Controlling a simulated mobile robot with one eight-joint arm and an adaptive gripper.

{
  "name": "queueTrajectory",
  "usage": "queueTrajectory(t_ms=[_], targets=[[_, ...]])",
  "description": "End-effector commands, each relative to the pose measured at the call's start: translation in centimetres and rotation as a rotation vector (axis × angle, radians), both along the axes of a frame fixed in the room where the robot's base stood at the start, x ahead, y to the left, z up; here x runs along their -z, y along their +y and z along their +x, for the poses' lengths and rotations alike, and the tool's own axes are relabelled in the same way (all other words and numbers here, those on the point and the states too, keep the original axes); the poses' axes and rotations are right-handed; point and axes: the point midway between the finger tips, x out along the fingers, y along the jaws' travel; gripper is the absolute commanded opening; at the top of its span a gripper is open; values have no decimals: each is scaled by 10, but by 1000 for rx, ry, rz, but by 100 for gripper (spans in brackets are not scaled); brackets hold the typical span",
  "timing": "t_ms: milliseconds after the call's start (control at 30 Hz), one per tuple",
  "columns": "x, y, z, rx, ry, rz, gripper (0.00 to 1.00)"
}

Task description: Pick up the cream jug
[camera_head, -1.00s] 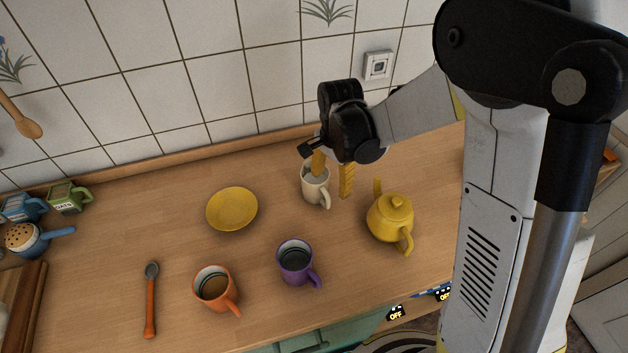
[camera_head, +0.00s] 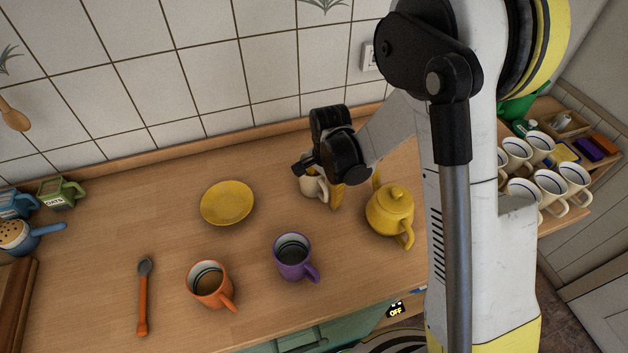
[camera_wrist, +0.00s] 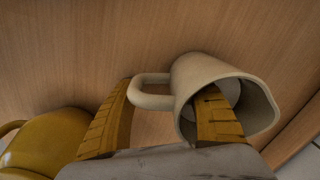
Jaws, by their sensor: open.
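The cream jug (camera_head: 309,187) stands on the wooden worktop, partly covered by my gripper (camera_head: 326,189) in the head view. In the wrist view the cream jug (camera_wrist: 200,72) shows its open mouth, with its handle pointing left. My gripper (camera_wrist: 165,98) is open. One yellow finger reaches inside the jug's mouth and the other is outside, left of the handle. The jug's wall and handle lie between the fingers. I cannot tell whether either finger touches the jug.
A yellow teapot (camera_head: 388,211) stands close to the right of the jug. A yellow plate (camera_head: 227,203) lies to the left. A purple mug (camera_head: 291,259), an orange mug (camera_head: 208,287) and an orange-handled spoon (camera_head: 142,300) are nearer the front. The tiled wall (camera_head: 215,75) rises behind.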

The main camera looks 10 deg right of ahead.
Motion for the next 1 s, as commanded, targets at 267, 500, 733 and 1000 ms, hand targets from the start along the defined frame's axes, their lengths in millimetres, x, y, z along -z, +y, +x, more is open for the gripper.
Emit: queueTrajectory(t_ms=[267,500,733,1000], targets=[[0,0,0,0,0,0,0],[-1,0,0,0,0,0,0],[-4,0,0,0,0,0,0],[-34,0,0,0,0,0,0]])
